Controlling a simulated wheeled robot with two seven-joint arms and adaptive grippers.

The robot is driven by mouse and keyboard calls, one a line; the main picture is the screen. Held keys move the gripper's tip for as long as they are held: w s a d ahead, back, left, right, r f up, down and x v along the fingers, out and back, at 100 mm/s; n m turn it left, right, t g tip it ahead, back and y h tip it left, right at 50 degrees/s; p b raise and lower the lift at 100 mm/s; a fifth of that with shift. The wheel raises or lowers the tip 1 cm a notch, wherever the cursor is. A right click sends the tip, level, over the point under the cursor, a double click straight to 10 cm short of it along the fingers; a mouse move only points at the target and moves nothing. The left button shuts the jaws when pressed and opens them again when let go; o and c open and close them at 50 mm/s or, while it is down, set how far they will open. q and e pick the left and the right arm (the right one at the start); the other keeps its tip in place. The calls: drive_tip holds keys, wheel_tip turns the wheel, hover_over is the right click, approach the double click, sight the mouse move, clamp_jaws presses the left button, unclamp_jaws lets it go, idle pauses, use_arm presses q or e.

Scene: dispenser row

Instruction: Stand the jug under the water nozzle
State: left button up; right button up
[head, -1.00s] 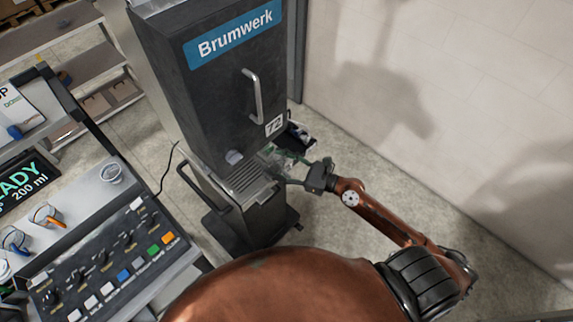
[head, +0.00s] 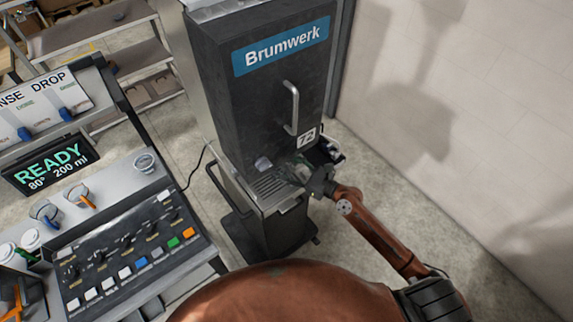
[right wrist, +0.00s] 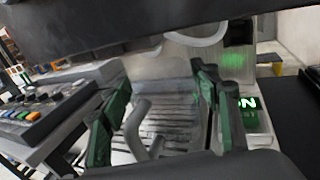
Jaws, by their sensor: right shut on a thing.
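The dark Brumwerk dispenser (head: 262,105) stands with a slotted drip tray (head: 272,187) at its front. A pale nozzle (head: 263,163) shows above the tray. My right gripper (head: 299,172) is at the right side of the tray bay, shut on what looks like a clear jug (head: 291,168); its outline is hard to make out. In the right wrist view the green fingers (right wrist: 160,115) stand either side of a see-through area, with the slotted tray (right wrist: 165,97) behind it. Whether the jug touches the tray cannot be told. My left gripper is not in view.
A control counter (head: 125,265) with buttons and a READY display (head: 50,165) stands at the left, carrying small cups. A black cart handle (head: 217,190) juts out left of the tray. Bare floor and a pale wall (head: 460,110) lie to the right.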

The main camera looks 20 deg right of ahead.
drive_tip(key=shift+f+b, duration=0.45)
drive_tip(key=shift+f, duration=0.25)
idle(0.4)
drive_tip(key=o, duration=1.5)
drive_tip(key=shift+s+d, duration=0.1)
drive_tip(key=shift+d, duration=0.05)
